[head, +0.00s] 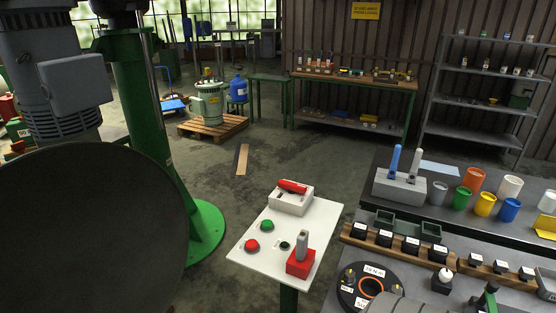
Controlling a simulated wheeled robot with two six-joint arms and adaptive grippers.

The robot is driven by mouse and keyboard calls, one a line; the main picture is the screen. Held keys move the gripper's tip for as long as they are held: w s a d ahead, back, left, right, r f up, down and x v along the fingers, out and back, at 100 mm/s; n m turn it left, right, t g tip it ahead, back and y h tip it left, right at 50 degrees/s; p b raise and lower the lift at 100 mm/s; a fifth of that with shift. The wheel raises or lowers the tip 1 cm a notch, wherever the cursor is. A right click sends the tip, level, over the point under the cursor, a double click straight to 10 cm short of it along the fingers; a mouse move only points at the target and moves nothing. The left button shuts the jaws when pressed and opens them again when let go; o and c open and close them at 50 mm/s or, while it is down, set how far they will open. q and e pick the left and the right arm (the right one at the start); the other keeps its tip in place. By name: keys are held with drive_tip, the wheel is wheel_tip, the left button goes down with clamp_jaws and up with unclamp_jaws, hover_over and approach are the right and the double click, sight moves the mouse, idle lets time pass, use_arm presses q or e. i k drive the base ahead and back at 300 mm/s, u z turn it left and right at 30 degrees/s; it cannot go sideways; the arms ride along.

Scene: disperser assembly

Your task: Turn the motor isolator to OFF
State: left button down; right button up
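A white control panel (260,257) stands on a green post near the middle of the view. At its back is a light grey box (290,202) with a red handle (293,187) lying across its top. At its front right is a red box (300,266) with an upright grey lever (302,245). I cannot tell for sure which of the two is the motor isolator, and the small labels are unreadable. Between them are a green button (267,225), a red button (252,245) and a small dark knob (285,245). Neither gripper is in view.
A green machine column (140,110) and a large dark disc (90,235) fill the left. A dark bench (460,225) at right holds coloured cups and a grey block (400,187) with blue and grey handles. Open floor lies behind the panel, with a pallet (213,128) beyond.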

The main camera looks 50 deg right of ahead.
sight(293, 188)
drive_tip(key=z, duration=0.35)
drive_tip(key=i, duration=0.95)
drive_tip(key=z, duration=1.45)
drive_tip(key=i, duration=0.75)
drive_tip(key=z, duration=0.8)
drive_tip(key=k, duration=0.95)
drive_tip(key=u, duration=0.7)
